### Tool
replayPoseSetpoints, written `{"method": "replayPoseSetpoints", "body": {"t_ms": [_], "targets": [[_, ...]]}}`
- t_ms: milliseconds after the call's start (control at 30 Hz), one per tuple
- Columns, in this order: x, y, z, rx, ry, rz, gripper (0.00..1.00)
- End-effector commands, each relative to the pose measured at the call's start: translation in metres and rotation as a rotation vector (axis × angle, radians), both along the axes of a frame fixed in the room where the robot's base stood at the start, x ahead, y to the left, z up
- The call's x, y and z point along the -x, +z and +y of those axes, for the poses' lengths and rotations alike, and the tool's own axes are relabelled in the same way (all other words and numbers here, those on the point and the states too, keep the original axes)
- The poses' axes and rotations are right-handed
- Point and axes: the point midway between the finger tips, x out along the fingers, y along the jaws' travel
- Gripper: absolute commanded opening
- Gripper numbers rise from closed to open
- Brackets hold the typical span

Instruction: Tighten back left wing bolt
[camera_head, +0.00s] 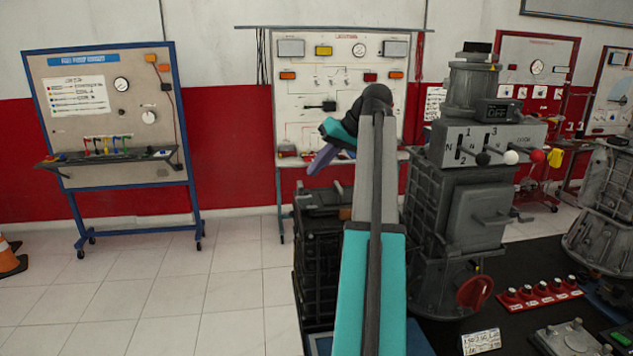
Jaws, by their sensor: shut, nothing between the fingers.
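My arm rises through the middle of the view and bends over at its top. My gripper (321,160) shows as a small purple end piece below the teal wrist, pointing down and left. It is shut and empty, in the air in front of a white trainer board. A wing bolt cannot be made out in this view. A dark engine block (312,260) stands left of my arm, partly hidden by it. A tall grey machine (465,200) with a gear panel stands close on the right.
A blue-framed trainer board (115,115) stands at left, and the white board (300,105) stands behind my gripper. The tiled floor (180,290) at left is clear, except for an orange cone (10,260).

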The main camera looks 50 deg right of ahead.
Motion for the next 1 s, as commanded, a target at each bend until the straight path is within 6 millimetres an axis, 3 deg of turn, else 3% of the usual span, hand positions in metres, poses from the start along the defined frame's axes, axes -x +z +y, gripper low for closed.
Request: {"method": "replayPoseSetpoints", "body": {"t_ms": [200, 400, 1000], "targets": [[0.049, 0.019, -0.034, -0.001, -0.105, 0.019, 0.00], [0.074, 0.027, -0.050, -0.004, -0.157, 0.030, 0.00], [0.076, 0.023, -0.053, -0.005, -0.166, 0.031, 0.00]]}}
